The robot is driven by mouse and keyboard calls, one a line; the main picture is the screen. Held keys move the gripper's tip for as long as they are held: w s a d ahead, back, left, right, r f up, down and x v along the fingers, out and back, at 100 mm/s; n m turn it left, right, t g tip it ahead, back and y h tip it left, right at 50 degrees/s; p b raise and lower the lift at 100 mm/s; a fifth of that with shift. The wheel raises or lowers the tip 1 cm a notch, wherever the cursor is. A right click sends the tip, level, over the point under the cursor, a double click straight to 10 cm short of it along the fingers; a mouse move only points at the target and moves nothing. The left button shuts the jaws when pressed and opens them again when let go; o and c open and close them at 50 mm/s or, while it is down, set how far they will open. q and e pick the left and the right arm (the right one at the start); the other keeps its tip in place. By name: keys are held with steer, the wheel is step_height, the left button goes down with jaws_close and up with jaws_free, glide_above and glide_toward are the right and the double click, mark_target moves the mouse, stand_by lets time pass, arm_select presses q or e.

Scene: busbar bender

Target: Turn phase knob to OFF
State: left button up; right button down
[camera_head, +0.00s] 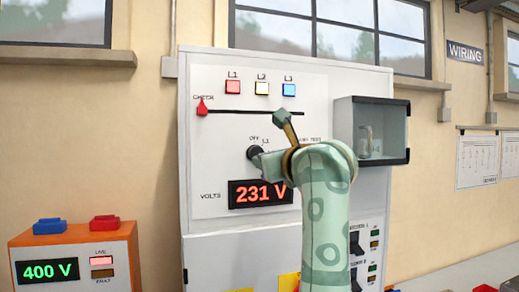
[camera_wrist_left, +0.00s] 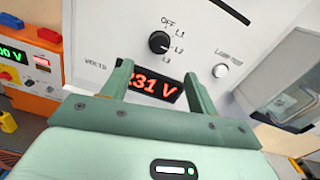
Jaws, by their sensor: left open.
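The phase knob (camera_wrist_left: 159,42) is a small round black knob on the white panel, with the labels OFF, L1, L2 and L3 around it. Its pale mark seems to point to the right, towards the L2 side, but it is too small to be sure. In the head view the knob (camera_head: 254,153) shows just left of my gripper. My left gripper (camera_head: 270,139) is open in front of the panel. In the left wrist view its fingers (camera_wrist_left: 154,72) stand apart below the knob, with nothing between them and no visible contact with the knob. My right gripper is out of view.
A red 231 V display (camera_head: 261,193) sits below the knob. A slider with a red handle (camera_head: 202,107) and three lamps lie above. A glass-fronted box (camera_head: 398,130) juts out at the right. An orange unit (camera_head: 75,259) reading 400 V stands at the left.

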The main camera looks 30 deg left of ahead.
mark_target(257, 153)
arm_select(q)
steer(key=p+x, duration=0.4)
steer(key=x, duration=0.6)
steer(key=shift+w+a+r, duration=0.1)
steer(key=shift+w+a, duration=0.1)
steer(key=shift+a, duration=0.1)
steer(key=shift+w+a, duration=0.15)
steer(key=shift+a, duration=0.15)
steer(key=c, duration=1)
